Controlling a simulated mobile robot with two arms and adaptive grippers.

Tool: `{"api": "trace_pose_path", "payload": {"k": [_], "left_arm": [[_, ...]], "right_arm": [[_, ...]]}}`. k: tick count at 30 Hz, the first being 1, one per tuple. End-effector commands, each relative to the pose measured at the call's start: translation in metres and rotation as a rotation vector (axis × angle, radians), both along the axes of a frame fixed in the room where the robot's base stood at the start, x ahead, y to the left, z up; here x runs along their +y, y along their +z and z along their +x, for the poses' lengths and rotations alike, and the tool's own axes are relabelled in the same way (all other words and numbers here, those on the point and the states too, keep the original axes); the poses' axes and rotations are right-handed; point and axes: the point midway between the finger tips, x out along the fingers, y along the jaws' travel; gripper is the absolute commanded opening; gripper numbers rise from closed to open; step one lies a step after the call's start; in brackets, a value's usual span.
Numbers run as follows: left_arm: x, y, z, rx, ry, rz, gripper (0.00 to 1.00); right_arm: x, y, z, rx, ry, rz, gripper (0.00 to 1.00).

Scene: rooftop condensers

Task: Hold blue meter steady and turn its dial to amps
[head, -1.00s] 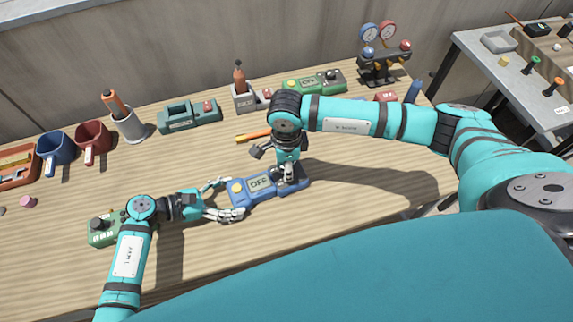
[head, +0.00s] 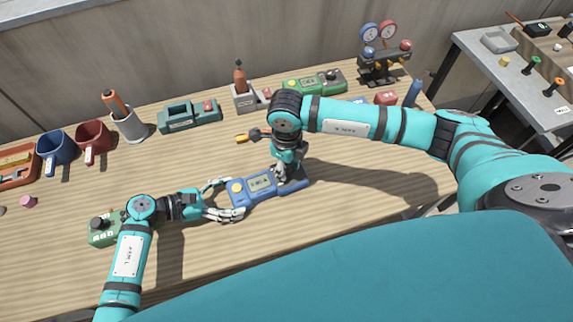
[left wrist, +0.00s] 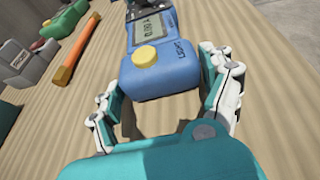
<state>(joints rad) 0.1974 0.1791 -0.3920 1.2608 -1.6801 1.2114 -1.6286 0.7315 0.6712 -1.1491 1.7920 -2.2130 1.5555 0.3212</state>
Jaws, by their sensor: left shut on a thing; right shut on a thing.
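The blue meter (head: 258,189) lies on the wooden bench, with a yellow button at its left end and a small display in the middle. My left gripper (head: 236,196) is shut on the meter's left end, a finger along each side. My right gripper (head: 282,173) points down at the meter's right end, shut on the dial, which its fingers hide.
A green meter (head: 104,230) sits by my left wrist. An orange-handled tool (head: 241,138) lies behind the blue meter. Along the back stand mugs (head: 93,140), a teal case (head: 189,116), another green meter (head: 314,82) and a gauge set (head: 383,65). Bench right of the meter is clear.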

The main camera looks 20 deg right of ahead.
Motion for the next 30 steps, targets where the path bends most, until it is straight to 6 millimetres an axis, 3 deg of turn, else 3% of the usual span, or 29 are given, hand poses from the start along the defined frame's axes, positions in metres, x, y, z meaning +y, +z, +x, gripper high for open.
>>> {"api": "trace_pose_path", "payload": {"k": [14,15,19,30], "left_arm": [[0.0022,-0.0011,-0.0003,0.0,-0.001,0.005,0.29],[0.0022,-0.0012,-0.0003,-0.001,-0.001,0.005,0.29],[0.002,-0.0011,-0.0002,0.0,0.0,0.004,0.29],[0.0009,-0.0005,-0.0002,0.0,-0.001,0.002,0.29]], "right_arm": [[-0.0039,0.0004,0.0017,-0.003,-0.018,-0.009,0.0],[-0.0039,0.0004,0.0017,-0.003,-0.017,-0.009,0.36],[-0.003,0.0003,0.0013,-0.003,-0.016,-0.007,0.53],[-0.001,0.0054,0.0012,-0.003,-0.013,-0.002,0.55]]}}
